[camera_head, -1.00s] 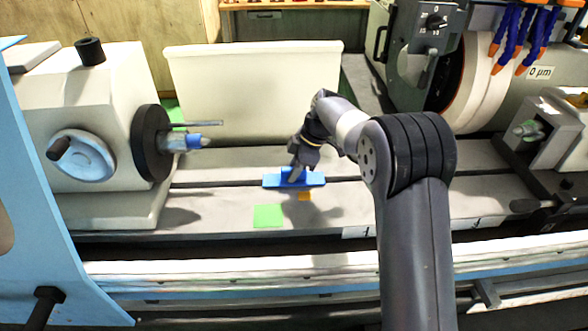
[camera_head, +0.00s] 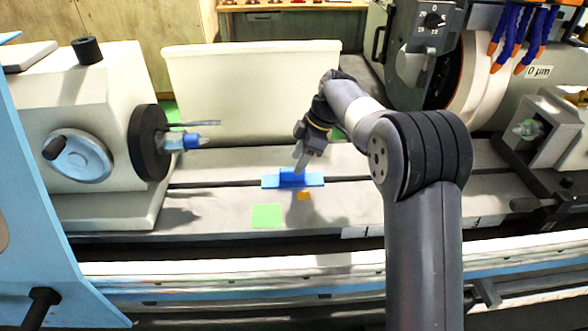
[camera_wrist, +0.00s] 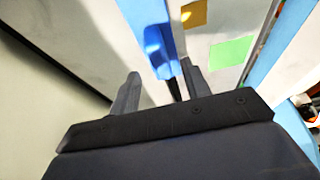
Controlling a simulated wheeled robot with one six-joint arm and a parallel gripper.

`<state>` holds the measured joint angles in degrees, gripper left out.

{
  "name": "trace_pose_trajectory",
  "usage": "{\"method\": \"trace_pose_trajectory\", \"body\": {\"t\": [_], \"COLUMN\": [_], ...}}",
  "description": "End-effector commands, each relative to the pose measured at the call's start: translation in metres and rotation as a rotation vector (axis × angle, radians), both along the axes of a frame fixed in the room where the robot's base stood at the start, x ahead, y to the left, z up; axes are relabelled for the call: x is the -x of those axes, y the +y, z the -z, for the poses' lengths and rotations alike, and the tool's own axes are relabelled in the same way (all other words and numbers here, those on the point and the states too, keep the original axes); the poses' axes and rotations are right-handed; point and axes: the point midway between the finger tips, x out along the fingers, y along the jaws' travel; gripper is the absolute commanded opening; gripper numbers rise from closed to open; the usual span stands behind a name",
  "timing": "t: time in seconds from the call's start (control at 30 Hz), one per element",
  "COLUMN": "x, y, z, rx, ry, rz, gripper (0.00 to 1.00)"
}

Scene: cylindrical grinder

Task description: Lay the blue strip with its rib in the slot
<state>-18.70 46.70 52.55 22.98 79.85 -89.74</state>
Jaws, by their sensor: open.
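The blue strip (camera_head: 270,181) lies flat on the grey machine table, along the dark slot (camera_head: 345,179), with a raised blue block on its middle. Its underside and rib are hidden. My gripper (camera_head: 300,165) is just above the raised block, pointing down. In the wrist view my gripper (camera_wrist: 160,82) is open, its fingers apart, with the blue strip (camera_wrist: 150,30) beyond the fingertips and nothing held between them.
A green square (camera_head: 267,215) and a small orange square (camera_head: 304,196) lie in front of the strip. A tailstock with a dark disc (camera_head: 150,143) stands left. A white panel (camera_head: 250,95) rises behind. The grinding wheel housing (camera_head: 480,85) is at right.

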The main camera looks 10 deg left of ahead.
Motion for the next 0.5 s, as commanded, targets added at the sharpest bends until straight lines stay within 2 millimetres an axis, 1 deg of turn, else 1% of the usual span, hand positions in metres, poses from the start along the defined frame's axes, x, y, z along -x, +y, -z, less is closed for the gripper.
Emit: {"method": "trace_pose_trajectory", "body": {"t": [0.03,0.1,0.2,0.33,0.5], "x": [-0.002,-0.003,-0.005,-0.006,-0.006], "y": [-0.004,-0.010,-0.016,-0.020,-0.023], "z": [-0.010,-0.023,-0.038,-0.050,-0.055], "rx": [-0.001,-0.001,-0.001,-0.001,0.000], "ry": [-0.004,-0.004,-0.003,-0.002,0.001], "rz": [0.002,0.002,0.000,0.000,0.000], "gripper": [0.45,0.45,0.45,0.45,0.45]}}
